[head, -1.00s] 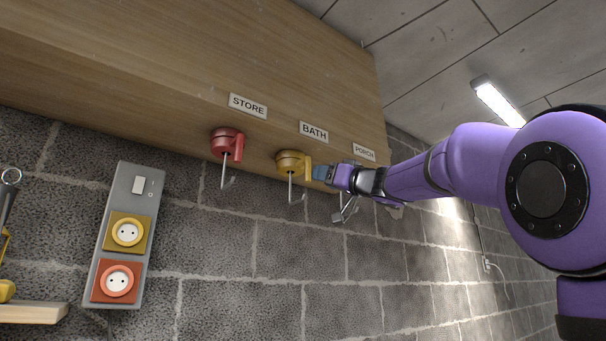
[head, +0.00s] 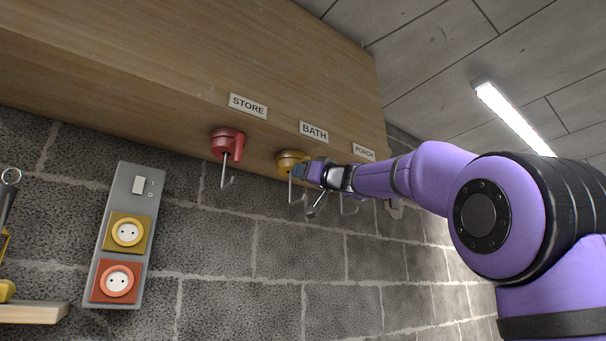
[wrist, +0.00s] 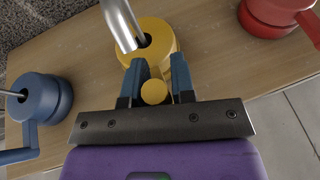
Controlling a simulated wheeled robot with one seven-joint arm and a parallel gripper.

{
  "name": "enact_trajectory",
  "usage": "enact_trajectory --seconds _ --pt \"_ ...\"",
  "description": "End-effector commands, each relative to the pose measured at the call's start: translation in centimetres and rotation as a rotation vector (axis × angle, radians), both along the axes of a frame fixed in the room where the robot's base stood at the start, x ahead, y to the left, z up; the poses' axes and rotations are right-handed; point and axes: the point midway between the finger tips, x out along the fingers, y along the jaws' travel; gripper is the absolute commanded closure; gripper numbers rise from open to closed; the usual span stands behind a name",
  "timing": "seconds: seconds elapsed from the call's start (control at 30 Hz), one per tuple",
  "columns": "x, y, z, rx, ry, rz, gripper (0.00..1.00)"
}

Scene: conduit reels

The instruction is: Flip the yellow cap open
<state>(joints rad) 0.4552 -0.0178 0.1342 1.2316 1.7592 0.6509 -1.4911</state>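The yellow cap (head: 290,160) is a round fitting under the wooden board by the BATH label, with a metal hook hanging from its middle. In the wrist view the yellow cap (wrist: 158,32) is straight ahead, and its tab (wrist: 154,92) points back toward me, between my fingers. My gripper (head: 304,171) is at the cap's right side in the head view, hiding the tab there. In the wrist view the two blue fingers of my gripper (wrist: 158,76) straddle the tab. They stand apart, with a narrow gap at the tab's right; firm contact cannot be seen.
A red cap (head: 227,142) with its own hook is to the left, by the STORE label. A blue cap (wrist: 38,98) is at the left of the wrist view. A socket panel (head: 126,235) is on the block wall, lower left.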

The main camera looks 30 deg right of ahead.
Motion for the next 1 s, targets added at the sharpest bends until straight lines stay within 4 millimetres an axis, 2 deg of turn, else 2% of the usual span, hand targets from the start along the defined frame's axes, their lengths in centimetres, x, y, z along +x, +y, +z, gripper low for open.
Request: enact_trajectory --seconds 0.03,0.1,0.57,1.0 --pt "0.0 0.0 0.0 0.0 0.0 0.0 0.88" --pt "0.0 0.0 0.0 0.0 0.0 0.0 1.0" --pt "0.2 -0.6 -0.1 0.001 0.001 0.073 1.0" --pt "1.0 -3.1 -0.2 0.001 0.001 0.413 1.0"
